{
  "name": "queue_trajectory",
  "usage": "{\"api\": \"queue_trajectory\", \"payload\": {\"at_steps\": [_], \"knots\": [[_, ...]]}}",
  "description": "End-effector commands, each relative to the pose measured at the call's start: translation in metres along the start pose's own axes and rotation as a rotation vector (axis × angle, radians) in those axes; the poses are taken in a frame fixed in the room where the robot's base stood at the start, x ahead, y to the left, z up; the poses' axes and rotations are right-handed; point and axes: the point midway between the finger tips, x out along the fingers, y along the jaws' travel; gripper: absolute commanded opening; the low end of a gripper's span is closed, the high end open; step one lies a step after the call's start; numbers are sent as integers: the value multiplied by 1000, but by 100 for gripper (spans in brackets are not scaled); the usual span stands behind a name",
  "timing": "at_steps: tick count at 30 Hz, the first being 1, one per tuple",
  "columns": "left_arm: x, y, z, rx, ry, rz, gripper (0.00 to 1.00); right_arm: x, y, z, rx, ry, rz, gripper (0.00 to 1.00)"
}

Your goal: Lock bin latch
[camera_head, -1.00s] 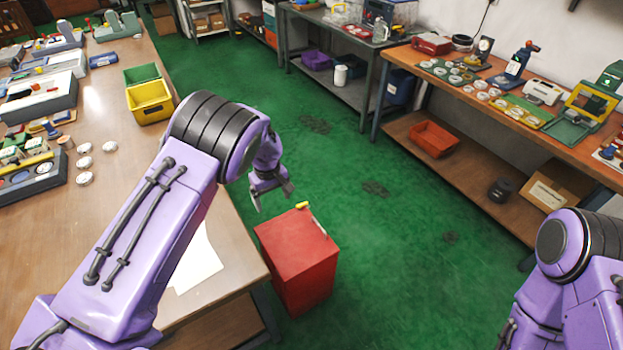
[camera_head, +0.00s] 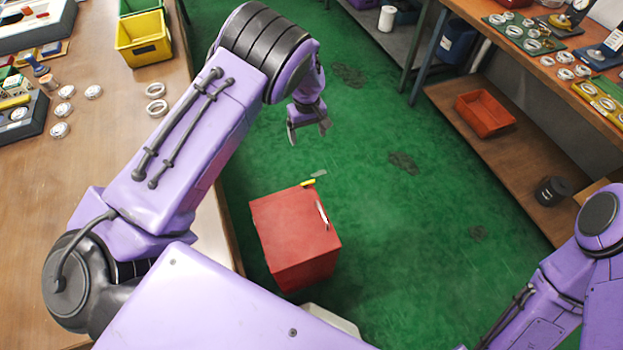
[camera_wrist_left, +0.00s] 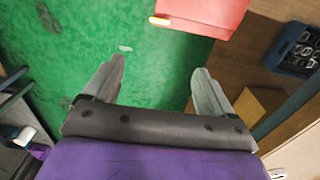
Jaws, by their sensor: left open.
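The red bin (camera_head: 290,235) stands on the green floor beside the long table. A yellow latch piece (camera_head: 308,183) sits at its far top edge, with a small grey plate (camera_head: 319,174) just beyond it. A thin pale handle (camera_head: 322,215) lies along the right top edge. My left gripper (camera_head: 308,132) is open and empty, apart from the bin on its far side. My right gripper is out of view.
The wooden table (camera_head: 120,215) runs along the left, with a yellow tray (camera_head: 143,38) and loose rings on it. A bench at right has an orange tray (camera_head: 485,113) and a dark canister (camera_head: 551,191) on its lower shelf. Green floor is clear right of the bin.

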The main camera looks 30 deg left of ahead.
Motion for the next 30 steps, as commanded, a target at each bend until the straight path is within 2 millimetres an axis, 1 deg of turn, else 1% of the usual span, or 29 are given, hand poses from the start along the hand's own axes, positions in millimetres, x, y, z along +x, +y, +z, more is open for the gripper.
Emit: {"api": "queue_trajectory", "payload": {"at_steps": [1,8,11,16,18,21,26,28,30], "knots": [[17,0,0,0,0,0,85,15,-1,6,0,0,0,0],[60,0,0,0,0,0,85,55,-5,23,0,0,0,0],[84,0,0,0,0,0,85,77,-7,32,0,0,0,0],[132,0,0,0,0,0,85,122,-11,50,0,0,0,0],[149,0,0,0,0,0,85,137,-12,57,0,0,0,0],[160,0,0,0,0,1,85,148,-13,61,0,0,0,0],[169,0,0,0,-1,-1,85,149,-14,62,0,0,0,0],[180,-1,0,-1,-1,-2,85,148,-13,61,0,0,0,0],[196,-1,1,0,-2,-3,85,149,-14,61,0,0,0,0]]}}
